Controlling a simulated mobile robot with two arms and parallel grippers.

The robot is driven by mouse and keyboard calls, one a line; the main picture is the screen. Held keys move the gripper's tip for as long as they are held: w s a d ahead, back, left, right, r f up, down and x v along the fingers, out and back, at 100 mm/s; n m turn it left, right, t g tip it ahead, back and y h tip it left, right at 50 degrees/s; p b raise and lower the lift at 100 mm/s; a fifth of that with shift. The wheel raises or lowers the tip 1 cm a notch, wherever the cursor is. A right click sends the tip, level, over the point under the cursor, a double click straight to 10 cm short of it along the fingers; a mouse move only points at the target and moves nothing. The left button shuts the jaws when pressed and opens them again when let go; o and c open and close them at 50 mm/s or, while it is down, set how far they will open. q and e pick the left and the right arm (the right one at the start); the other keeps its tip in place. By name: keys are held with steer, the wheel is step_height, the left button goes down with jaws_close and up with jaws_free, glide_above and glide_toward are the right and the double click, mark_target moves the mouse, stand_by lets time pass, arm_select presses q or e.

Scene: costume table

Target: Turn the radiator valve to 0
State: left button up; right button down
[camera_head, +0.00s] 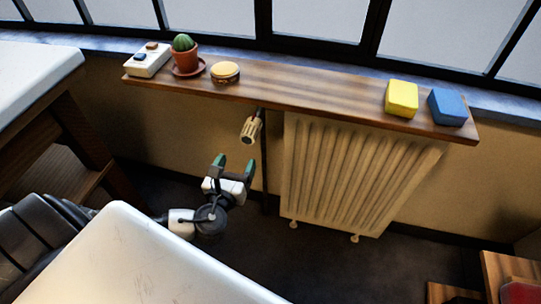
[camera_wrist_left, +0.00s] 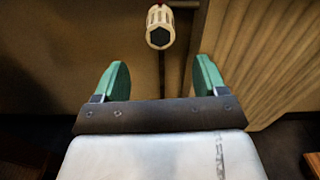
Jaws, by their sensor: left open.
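The radiator valve (camera_head: 251,130) is a cream, ribbed knob at the upper left side of the cream radiator (camera_head: 350,180), under the wooden shelf. In the left wrist view the valve (camera_wrist_left: 160,27) shows its dark end face, straight ahead between and beyond the fingers. A small red mark shows above it; no number can be read. My left gripper (camera_head: 234,168) has green fingertips. It is open and empty, below and a little left of the valve, apart from it. The open fingers also show in the left wrist view (camera_wrist_left: 160,80). My right gripper is not in view.
The wooden shelf (camera_head: 300,88) overhangs the valve and holds a cactus pot (camera_head: 186,60), a switch box (camera_head: 148,59), a round tin (camera_head: 225,72), a yellow block (camera_head: 401,98) and a blue block (camera_head: 447,107). A white table (camera_head: 130,265) stands in front. A dark pipe runs below the valve.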

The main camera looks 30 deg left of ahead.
mark_target(246, 140)
arm_select(q)
steer(key=x, duration=1)
steer(key=shift+w+r+b, duration=0.25)
steer(key=shift+w+b, duration=0.15)
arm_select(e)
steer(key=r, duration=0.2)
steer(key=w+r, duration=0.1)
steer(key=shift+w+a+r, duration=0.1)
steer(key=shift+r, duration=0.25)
arm_select(q)
steer(key=c, duration=0.9)
